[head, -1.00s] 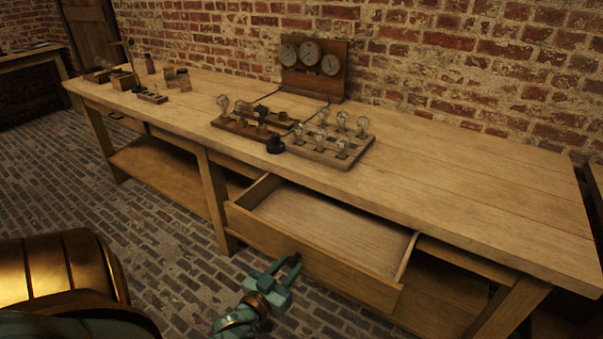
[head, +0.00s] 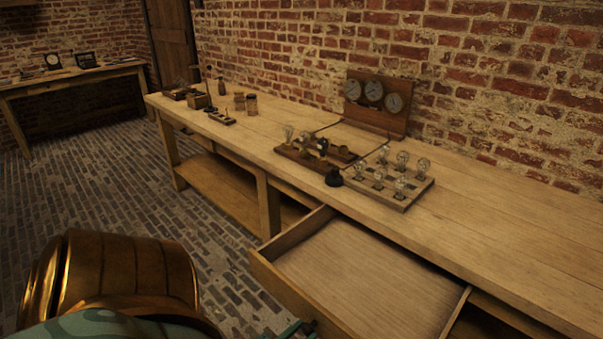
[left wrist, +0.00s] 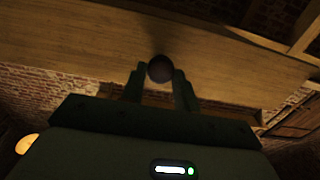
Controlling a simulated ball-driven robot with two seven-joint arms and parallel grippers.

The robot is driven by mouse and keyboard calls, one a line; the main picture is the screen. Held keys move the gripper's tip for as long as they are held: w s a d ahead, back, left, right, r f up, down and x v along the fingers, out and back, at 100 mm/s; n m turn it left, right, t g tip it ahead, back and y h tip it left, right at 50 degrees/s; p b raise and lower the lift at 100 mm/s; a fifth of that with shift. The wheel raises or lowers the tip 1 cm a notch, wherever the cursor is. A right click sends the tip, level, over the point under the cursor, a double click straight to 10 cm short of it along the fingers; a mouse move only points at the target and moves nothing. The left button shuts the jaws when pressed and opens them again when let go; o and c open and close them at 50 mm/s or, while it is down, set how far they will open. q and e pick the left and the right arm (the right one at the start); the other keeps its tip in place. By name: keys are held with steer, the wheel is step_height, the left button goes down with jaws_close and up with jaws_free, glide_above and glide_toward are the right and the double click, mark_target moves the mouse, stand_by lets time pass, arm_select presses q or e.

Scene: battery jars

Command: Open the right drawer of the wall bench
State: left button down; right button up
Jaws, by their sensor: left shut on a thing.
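The right drawer (head: 370,275) of the wall bench (head: 500,235) stands pulled out well beyond the bench top, and its inside looks empty. My left gripper (head: 297,330) is at the bottom edge of the head view, by the drawer front, mostly cut off. In the left wrist view, my left gripper's fingers (left wrist: 160,85) are shut on a dark round knob (left wrist: 160,68) on the wooden drawer front (left wrist: 80,45). The knob is hidden in the head view. My right gripper is not in view.
On the bench top stand a board of glass bulbs (head: 395,190), a dark wooden board with fittings (head: 300,157) and a panel with three dials (head: 377,100). Small boxes stand at the far end. A second table (head: 75,75) is at the far left. Brick floor (head: 140,205) is clear left of the bench.

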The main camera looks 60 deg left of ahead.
arm_select(q)
steer(key=c, duration=1.1)
jaws_free()
steer(key=shift+o, duration=0.2)
steer(key=shift+s, duration=0.1)
steer(key=p+v, duration=0.1)
steer(key=v, duration=1.5)
steer(key=shift+s+f, duration=0.15)
steer(key=shift+s, duration=0.05)
